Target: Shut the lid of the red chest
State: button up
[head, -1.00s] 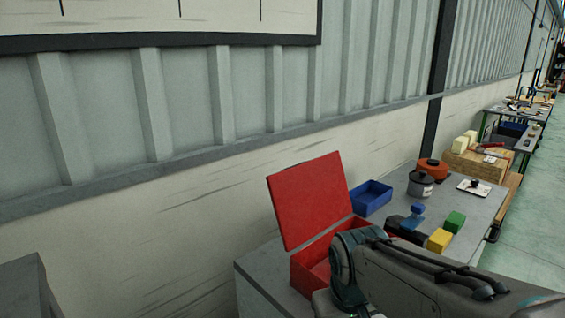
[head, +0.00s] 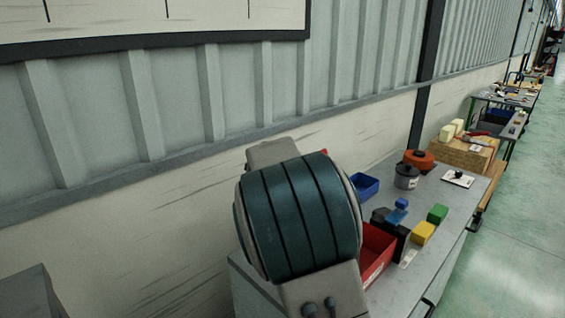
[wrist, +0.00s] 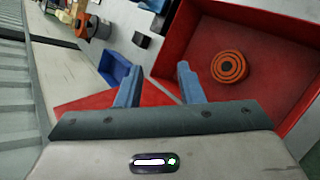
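The red chest (head: 376,252) stands on the grey workbench, partly hidden by my arm in the head view. In the wrist view its open box (wrist: 275,62) is at the right, with an orange and dark ringed disc (wrist: 229,67) inside. The lid shows as a red strip (wrist: 88,101) behind my fingers in the wrist view. In the head view only a sliver of its top corner (head: 323,152) shows; it is raised. My gripper (wrist: 157,84) is open, its two blue fingers apart, near the lid. I cannot tell whether it touches the lid.
A blue bin (head: 364,186) stands behind the chest. A grey pot (head: 406,177), an orange pot (head: 418,160), a green block (head: 437,214), a yellow block (head: 423,233) and dark items share the bench. The wall (head: 190,200) runs close along the back.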

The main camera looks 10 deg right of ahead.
jog(key=w+a+r+n+t+h, duration=0.1)
jog(key=w+a+r+n+h, duration=0.1)
jog(key=w+a+r, duration=0.1)
jog(key=w+a+r+n+t+h+p, duration=0.1)
jog(key=w+a+r+n+t+h, duration=0.1)
jog(key=w+a+r, duration=0.2)
jog(key=w+a+r+n+t+h+p, duration=0.1)
jog(key=w+a+r+n+h, duration=0.1)
jog(key=w+a+r+h, duration=0.1)
jog(key=shift+w+a+r+t, duration=0.3)
jog(key=shift+a+r, duration=0.4)
jog(key=shift+r, duration=0.2)
jog(key=w+a+f+n+t+h, duration=0.2)
jog(key=a+f+h, duration=0.2)
jog(key=a, duration=0.3)
notch_tip(320, 180, down, 15)
jog(key=h, duration=0.4)
jog(key=p+x, duration=0.1)
jog(key=x, duration=0.3)
jog(key=p+x, duration=0.2)
jog(key=x, duration=0.3)
jog(key=p+x, duration=0.1)
jog(key=x, duration=0.3)
jog(key=shift+w+d+f, duration=0.1)
jog(key=shift+w+d, duration=0.05)
jog(key=shift+d, duration=0.35)
grip_shut()
